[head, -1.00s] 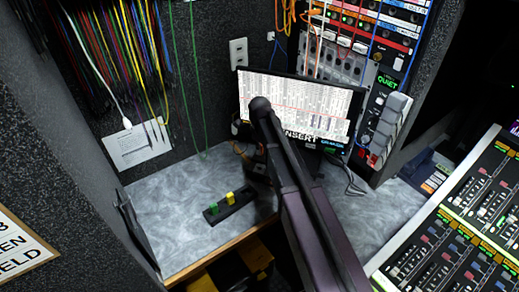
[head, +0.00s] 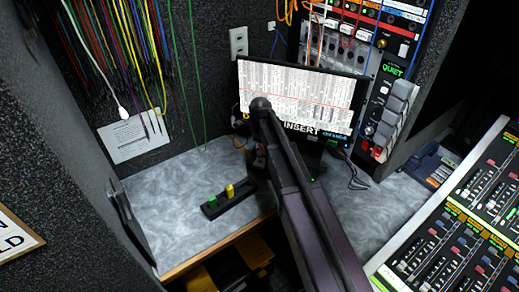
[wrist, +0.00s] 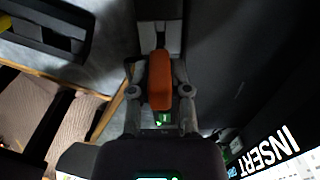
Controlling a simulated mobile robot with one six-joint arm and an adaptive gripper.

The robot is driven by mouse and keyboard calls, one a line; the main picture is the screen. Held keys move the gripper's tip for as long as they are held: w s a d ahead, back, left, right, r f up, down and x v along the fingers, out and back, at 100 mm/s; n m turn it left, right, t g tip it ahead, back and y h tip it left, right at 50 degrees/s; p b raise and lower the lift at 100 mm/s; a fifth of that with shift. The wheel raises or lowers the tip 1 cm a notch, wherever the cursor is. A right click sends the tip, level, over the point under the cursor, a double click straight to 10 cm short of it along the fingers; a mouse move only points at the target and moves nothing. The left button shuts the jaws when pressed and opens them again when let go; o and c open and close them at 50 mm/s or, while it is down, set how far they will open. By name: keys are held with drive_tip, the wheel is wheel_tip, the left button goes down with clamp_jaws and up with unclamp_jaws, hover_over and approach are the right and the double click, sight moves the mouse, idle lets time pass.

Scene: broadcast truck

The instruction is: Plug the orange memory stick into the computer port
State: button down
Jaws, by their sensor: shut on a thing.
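The orange memory stick (wrist: 160,80) lies between the two fingers of my gripper (wrist: 160,92) in the wrist view, and the gripper is shut on it. In the head view my arm crosses in front of the computer and hides my gripper and the stick. The computer screen (head: 290,95) stands at the back of the desk, with the word INSERT along its lower edge. Part of that screen shows in the wrist view (wrist: 272,150) at lower right. I cannot make out the port or whether the stick touches it.
A black holder (head: 214,212) with a green stick (head: 212,199) and a yellow stick (head: 230,190) lies on the grey desk (head: 175,215), left of my arm. Loose cables lie right of the screen. A mixing console (head: 450,245) stands at right. The desk's left part is mostly clear.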

drive_tip(key=shift+f+b, duration=0.45)
drive_tip(key=shift+f, duration=0.25)
drive_tip(key=shift+f+b, duration=1.35)
drive_tip(key=shift+b, duration=0.05)
idle(1.7)
drive_tip(key=c, duration=0.5)
unclamp_jaws()
drive_tip(key=shift+r, duration=0.15)
wheel_tip(320, 180, up, 9)
drive_tip(key=p, duration=0.9)
drive_tip(key=shift+f, duration=0.2)
drive_tip(key=s+a+r+n+p, duration=0.1)
drive_tip(key=s+r+n+p, duration=0.3)
drive_tip(key=r+p, duration=0.6)
drive_tip(key=s+a+r+n+p, duration=0.2)
drive_tip(key=s+r+n+p, duration=0.3)
drive_tip(key=r+n+p, duration=0.4)
drive_tip(key=shift+s+a+r+p, duration=0.2)
drive_tip(key=shift+r+p, duration=0.65)
drive_tip(key=shift+r, duration=0.05)
